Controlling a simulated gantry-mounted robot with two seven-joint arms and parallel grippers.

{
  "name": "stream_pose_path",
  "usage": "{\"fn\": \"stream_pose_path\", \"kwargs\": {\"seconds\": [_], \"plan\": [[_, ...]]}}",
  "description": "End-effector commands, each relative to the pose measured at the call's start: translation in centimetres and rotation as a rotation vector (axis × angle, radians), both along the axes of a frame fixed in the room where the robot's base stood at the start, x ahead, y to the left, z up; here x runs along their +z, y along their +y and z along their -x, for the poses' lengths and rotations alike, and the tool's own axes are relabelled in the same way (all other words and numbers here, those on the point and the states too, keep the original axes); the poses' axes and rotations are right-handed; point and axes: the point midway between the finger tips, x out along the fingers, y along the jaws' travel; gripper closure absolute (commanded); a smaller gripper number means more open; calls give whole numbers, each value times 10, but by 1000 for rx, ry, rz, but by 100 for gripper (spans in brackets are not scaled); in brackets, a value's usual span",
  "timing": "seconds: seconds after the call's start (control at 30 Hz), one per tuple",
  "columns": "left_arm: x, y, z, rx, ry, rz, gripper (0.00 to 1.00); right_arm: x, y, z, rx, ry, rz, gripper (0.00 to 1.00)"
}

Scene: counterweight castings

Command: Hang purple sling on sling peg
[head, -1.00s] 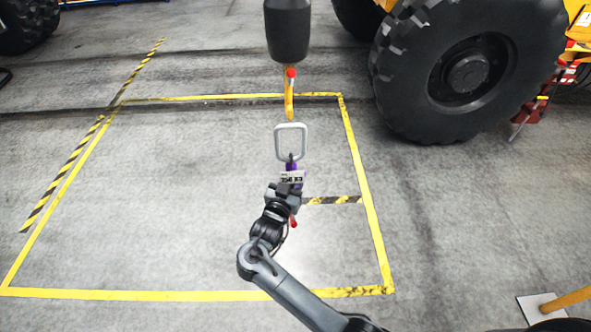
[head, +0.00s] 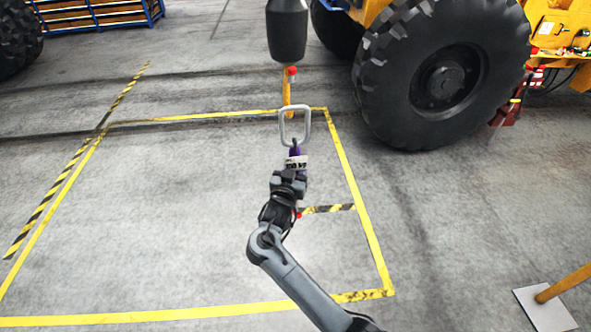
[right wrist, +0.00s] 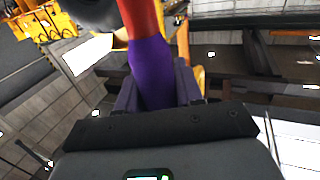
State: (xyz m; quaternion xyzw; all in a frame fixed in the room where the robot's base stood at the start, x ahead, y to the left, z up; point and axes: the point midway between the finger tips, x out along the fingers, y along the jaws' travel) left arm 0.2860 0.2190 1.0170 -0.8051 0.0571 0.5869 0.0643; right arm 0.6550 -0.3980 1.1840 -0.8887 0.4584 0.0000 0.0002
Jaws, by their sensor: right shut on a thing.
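My right gripper (head: 291,174) is shut on the sling just below the label. In the right wrist view the purple sling (right wrist: 155,75) stands between the finger pads, with a red part beyond it. In the head view the ring's top overlaps the lower end of a yellow hook (head: 286,90) with a red tip. I cannot tell whether ring and hook touch. I cannot make out the sling peg for certain. My left gripper is out of view.
A dark grey hook block (head: 287,30) hangs above the hook. A big-wheeled yellow machine (head: 435,85) stands at the right. A yellow post (head: 568,283) rises from a pale base plate at lower right. The yellow-outlined floor area is mostly clear.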

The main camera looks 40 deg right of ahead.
Motion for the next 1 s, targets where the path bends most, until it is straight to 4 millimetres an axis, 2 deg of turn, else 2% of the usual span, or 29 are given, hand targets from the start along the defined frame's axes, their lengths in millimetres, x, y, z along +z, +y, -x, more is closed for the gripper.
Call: {"fn": "stream_pose_path", "kwargs": {"seconds": [0.03,0.33,1.0], "plan": [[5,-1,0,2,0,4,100,8,1,0,1,-7,3,100],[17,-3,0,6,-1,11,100,22,3,4,1,-7,3,100],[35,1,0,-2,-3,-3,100,24,19,34,1,-6,3,100]]}}
